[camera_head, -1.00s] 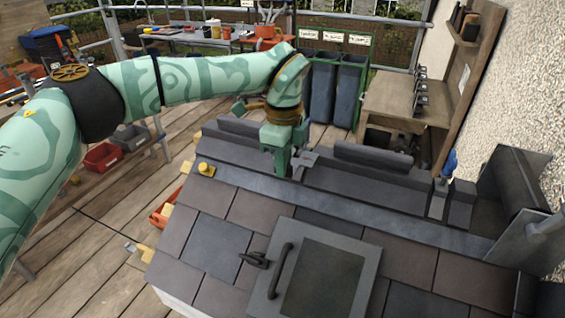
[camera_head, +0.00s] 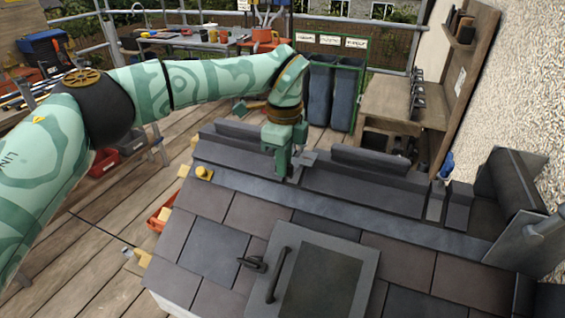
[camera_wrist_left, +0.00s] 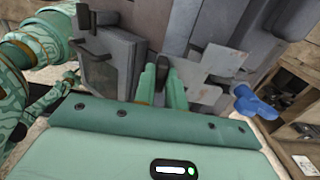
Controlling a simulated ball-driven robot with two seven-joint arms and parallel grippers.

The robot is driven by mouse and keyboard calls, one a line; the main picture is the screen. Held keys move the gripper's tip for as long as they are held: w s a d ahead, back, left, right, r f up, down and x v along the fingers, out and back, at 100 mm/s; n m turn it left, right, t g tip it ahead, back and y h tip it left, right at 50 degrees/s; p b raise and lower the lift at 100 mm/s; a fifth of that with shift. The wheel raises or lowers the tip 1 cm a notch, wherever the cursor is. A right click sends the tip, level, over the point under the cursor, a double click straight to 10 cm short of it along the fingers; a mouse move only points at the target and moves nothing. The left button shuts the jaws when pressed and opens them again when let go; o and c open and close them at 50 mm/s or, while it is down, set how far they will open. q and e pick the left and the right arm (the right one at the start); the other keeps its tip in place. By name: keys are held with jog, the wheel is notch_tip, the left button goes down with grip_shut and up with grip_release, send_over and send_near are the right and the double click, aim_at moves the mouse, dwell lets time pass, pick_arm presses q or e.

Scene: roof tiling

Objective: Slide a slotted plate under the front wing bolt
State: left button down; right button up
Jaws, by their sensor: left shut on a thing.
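My left gripper (camera_head: 286,166) is over the roof ridge, fingers pointing down; it also shows in the left wrist view (camera_wrist_left: 161,88). It is shut on a light grey plate, which I take for the slotted plate (camera_head: 307,158). The plate sticks out to the right of the fingers, and a notched edge shows in the left wrist view (camera_wrist_left: 222,64). A blue winged knob (camera_head: 446,165), probably a wing bolt, stands farther right on the ridge, apart from the plate; it also shows in the left wrist view (camera_wrist_left: 255,102). Which wing bolt is the front one I cannot tell. My right gripper is out of view.
Dark ridge pieces (camera_head: 370,162) lie along the ridge, with gaps between them. A skylight (camera_head: 325,280) with a black handle is set in the tiled slope (camera_head: 215,250). A yellow knob (camera_head: 203,173) sits at the ridge's left end. A rough wall (camera_head: 520,100) bounds the right.

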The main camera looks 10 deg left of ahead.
pick_arm(q)
jog(key=shift+w, duration=0.3)
dwell(0.4)
jog(key=shift+w+d, duration=0.1)
jog(key=shift+w, duration=0.05)
dwell(0.3)
jog(key=shift+w, duration=0.35)
dwell(0.3)
jog(key=shift+w+d+f+b, duration=0.15)
jog(key=shift+w+b, duration=0.2)
jog(key=shift+w, duration=0.25)
jog(key=shift+w+d+f+b, duration=0.15)
jog(key=shift+w+b, duration=0.15)
jog(key=shift+w, duration=0.2)
dwell(0.8)
jog(key=c, duration=1.4)
grip_release()
